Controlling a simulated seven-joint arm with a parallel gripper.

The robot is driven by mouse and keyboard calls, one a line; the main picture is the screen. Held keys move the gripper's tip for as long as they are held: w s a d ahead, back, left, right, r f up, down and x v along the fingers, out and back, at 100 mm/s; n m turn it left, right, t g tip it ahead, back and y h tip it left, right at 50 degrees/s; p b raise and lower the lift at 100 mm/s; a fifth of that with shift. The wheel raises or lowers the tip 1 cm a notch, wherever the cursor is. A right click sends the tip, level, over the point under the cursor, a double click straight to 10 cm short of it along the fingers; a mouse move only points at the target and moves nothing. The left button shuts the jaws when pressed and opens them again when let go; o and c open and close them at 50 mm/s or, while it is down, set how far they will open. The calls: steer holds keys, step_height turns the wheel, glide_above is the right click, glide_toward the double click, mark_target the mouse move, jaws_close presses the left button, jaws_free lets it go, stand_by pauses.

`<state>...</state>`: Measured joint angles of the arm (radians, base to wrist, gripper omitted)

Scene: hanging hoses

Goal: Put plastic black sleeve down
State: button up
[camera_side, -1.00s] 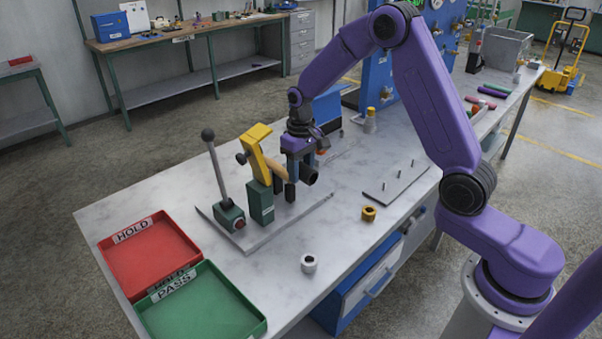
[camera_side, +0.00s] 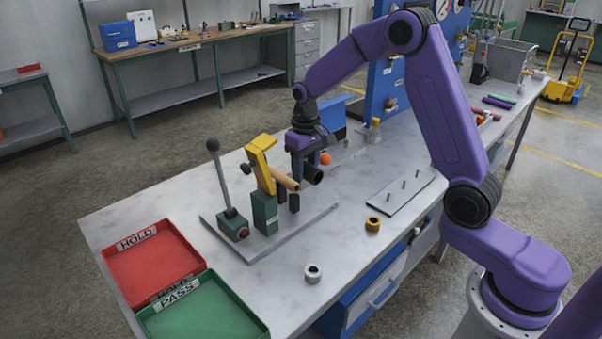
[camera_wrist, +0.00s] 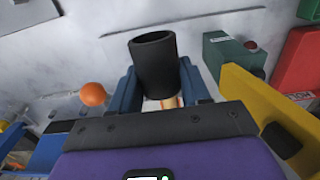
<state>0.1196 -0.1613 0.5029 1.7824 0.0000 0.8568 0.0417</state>
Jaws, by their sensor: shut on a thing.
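The black plastic sleeve (camera_side: 314,174) is a short, wide hollow tube. My gripper (camera_side: 307,166) points down and is shut on it, holding it above the grey fixture plate (camera_side: 318,216). In the wrist view the sleeve (camera_wrist: 154,66) sits between the two blue fingers (camera_wrist: 160,85), its open end facing away from the wrist. A tan tube (camera_side: 285,180) lies just left of the sleeve, beside the yellow clamp arm (camera_side: 260,161). Whether the tan tube touches the sleeve is unclear.
The fixture also has a black-knobbed lever (camera_side: 219,180) and green block (camera_side: 264,212). Red HOLD (camera_side: 110,262) and green PASS (camera_side: 262,326) trays stand at front left. Marble between is clear.

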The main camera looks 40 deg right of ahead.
step_height(320, 180, up, 11)
steer(key=s+a, duration=1.1)
steer(key=a, duration=0.2)
steer(key=s+a, duration=1)
steer(key=a, duration=0.3)
glide_above(220, 327)
steer(key=shift+g, duration=0.3)
step_height(220, 327, down, 22)
steer(key=shift+f, duration=0.15)
steer(key=shift+w+a+f, duration=0.1)
steer(key=shift+f, duration=1.65)
